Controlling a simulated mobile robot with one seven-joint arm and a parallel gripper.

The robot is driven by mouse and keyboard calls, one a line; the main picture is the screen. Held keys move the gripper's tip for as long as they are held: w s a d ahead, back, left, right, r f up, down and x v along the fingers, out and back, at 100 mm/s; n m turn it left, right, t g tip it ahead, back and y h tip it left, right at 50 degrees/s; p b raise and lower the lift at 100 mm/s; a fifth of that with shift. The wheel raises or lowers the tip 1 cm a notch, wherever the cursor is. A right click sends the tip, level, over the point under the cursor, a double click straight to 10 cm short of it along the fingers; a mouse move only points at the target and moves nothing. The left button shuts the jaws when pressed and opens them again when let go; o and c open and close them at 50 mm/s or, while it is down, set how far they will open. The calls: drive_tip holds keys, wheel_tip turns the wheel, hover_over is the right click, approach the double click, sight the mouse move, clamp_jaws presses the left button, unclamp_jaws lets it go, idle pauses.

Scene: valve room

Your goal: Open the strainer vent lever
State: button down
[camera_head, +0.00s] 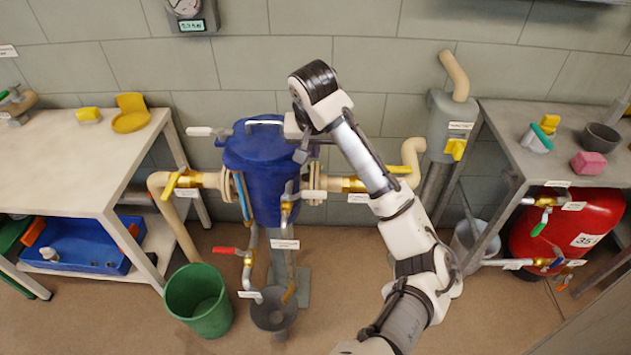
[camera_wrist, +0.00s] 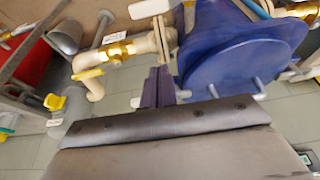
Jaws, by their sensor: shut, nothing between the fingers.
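The strainer is a blue lidded vessel (camera_head: 262,165) on a stand, with pipes on both sides; it also fills the upper right of the wrist view (camera_wrist: 225,50). A pale bar (camera_head: 264,122) crosses its lid. The labels are too small to read, so I cannot tell which lever is the vent's. Yellow levers sit on the left pipe (camera_head: 173,185) and right pipe (camera_head: 399,169). A red lever (camera_head: 224,251) is on the low drain pipe. My gripper (camera_head: 301,153) is shut and empty at the strainer's right upper side; its fingers show in the wrist view (camera_wrist: 158,86).
A green bucket (camera_head: 199,300) and a grey funnel (camera_head: 273,311) stand on the floor below. A shelf bench (camera_head: 70,160) is at left. Another bench (camera_head: 520,150) with a red tank (camera_head: 575,222) is at right.

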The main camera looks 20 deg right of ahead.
sight(304, 196)
drive_tip(key=shift+s+d, duration=0.2)
drive_tip(key=shift+f, duration=0.1)
drive_tip(key=p+x, duration=0.2)
drive_tip(key=x, duration=0.8)
drive_tip(key=s, duration=0.1)
drive_tip(key=s+a+p, duration=0.1)
drive_tip(key=s, duration=0.1)
drive_tip(key=shift+s+a, duration=0.35)
drive_tip(key=shift+a, duration=0.05)
